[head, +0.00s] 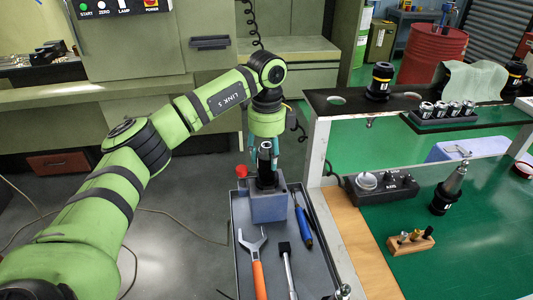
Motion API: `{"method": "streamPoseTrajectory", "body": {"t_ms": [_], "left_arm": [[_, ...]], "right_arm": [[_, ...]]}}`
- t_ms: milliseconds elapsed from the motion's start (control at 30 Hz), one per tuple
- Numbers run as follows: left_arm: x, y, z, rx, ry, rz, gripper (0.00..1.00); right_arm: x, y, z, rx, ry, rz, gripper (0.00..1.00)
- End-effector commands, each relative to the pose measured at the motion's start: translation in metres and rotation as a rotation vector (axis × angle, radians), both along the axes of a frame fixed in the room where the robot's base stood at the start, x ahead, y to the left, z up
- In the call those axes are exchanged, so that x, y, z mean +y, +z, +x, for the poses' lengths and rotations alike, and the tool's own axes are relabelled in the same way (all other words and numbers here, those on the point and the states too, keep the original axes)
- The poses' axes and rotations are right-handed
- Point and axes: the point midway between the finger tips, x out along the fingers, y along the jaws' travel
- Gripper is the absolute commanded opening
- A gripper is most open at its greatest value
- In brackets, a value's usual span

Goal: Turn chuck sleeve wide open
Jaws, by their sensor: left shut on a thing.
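A black chuck (266,168) stands upright in a grey-blue block (268,208) at the far end of the grey tray. Its upper part is a dark sleeve (265,150) with a light top. My left gripper (264,158) reaches down from above, with its fingers on either side of the sleeve, and is shut on it. How far the chuck's jaws are open is too small to tell. My right gripper is not in view.
An orange-handled wrench (256,268), a black-headed tool (287,270) and a blue screwdriver (303,222) lie on the tray (322,255). A white post (314,155) and a shelf with toolholders (378,85) stand close on the right.

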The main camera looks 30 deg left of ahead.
Motion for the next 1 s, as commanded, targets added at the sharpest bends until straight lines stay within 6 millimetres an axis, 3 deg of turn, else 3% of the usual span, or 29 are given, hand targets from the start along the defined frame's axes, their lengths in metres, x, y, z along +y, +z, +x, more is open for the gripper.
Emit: {"method": "streamPoseTrajectory", "body": {"t_ms": [100, 133, 167, 200, 633, 1000], "left_arm": [[-0.002, -0.005, -0.002, 0.013, -0.006, 0.0, 0.15], [-0.002, -0.005, -0.002, 0.013, -0.006, 0.0, 0.56], [-0.002, -0.005, -0.002, 0.013, -0.006, 0.0, 0.68], [-0.002, -0.005, -0.002, 0.012, -0.006, 0.0, 0.72], [0.0, 0.008, 0.0, 0.0, -0.003, 0.0, 0.72], [-0.001, 0.082, 0.0, 0.001, -0.004, 0.0, 0.72]], "right_arm": [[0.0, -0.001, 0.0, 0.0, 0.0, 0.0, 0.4], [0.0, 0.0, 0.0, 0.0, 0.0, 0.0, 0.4], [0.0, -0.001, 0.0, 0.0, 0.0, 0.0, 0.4], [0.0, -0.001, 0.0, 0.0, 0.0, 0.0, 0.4], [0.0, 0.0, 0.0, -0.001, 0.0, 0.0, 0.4], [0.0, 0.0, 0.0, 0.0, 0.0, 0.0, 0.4]]}}
